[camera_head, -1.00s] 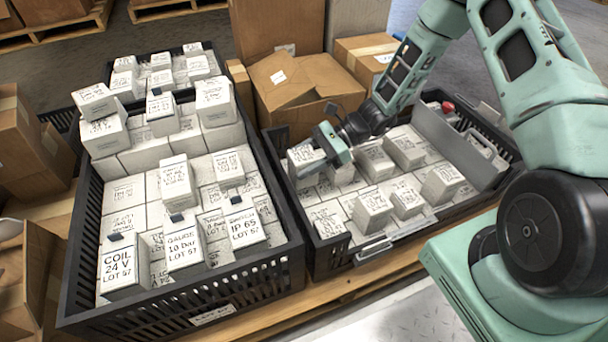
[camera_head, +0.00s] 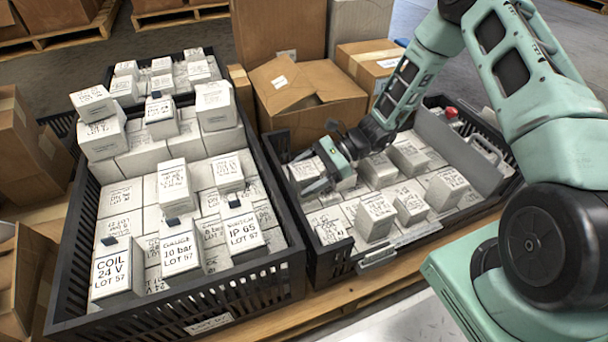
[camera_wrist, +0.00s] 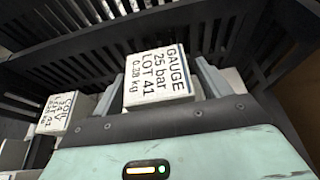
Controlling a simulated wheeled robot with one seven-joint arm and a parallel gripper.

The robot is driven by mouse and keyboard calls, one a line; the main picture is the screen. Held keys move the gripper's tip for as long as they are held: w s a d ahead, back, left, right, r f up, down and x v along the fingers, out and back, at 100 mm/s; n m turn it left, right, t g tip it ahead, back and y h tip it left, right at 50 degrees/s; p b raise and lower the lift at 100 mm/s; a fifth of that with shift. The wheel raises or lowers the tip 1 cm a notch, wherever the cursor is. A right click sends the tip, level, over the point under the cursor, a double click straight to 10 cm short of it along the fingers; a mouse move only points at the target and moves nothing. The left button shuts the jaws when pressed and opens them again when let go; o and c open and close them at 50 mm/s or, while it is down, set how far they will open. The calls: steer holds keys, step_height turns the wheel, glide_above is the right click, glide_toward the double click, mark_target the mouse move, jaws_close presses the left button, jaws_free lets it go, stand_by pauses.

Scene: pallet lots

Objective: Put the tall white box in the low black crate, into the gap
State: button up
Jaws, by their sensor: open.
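A white box (camera_wrist: 158,80) marked GAUGE 25 bar LOT 41 stands between the spread fingers of my gripper (camera_wrist: 160,88) in the wrist view. In the head view my gripper (camera_head: 318,178) is low at the left end of the right-hand black crate (camera_head: 345,262), whose front wall is cut low. The jaws are open around the box, and I cannot tell whether they touch it. Several white boxes stand in this crate, some rising above the others, such as one box (camera_head: 374,214) near the front. Which one is the tall white box, and where the gap lies, I cannot tell.
A second black crate (camera_head: 180,318) full of labelled white boxes stands close on the left. A grey divider panel (camera_head: 455,147) stands at the right crate's right side. Brown cartons (camera_head: 308,98) crowd behind. Wooden pallet boards (camera_head: 375,278) show in front.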

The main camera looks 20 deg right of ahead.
steer(key=shift+r, duration=0.25)
steer(key=p+v, duration=0.6)
steer(key=v, duration=0.5)
steer(key=shift+d+r, duration=0.15)
steer(key=shift+d, duration=0.15)
steer(key=s+a+r+n+g+h, duration=0.5)
steer(key=s+a+r+n+h, duration=0.3)
steer(key=a+r+n, duration=0.45)
steer(key=s+a+r+n+t+h, duration=0.2)
steer(key=s+r+n, duration=0.3)
steer(key=s, duration=0.3)
steer(key=s+a+r+n+t+h, duration=0.2)
steer(key=s+r+n, duration=0.3)
steer(key=s+n, duration=0.3)
steer(key=shift+s+t+h, duration=0.4)
steer(key=shift+s+t, duration=0.1)
steer(key=shift+s, duration=0.15)
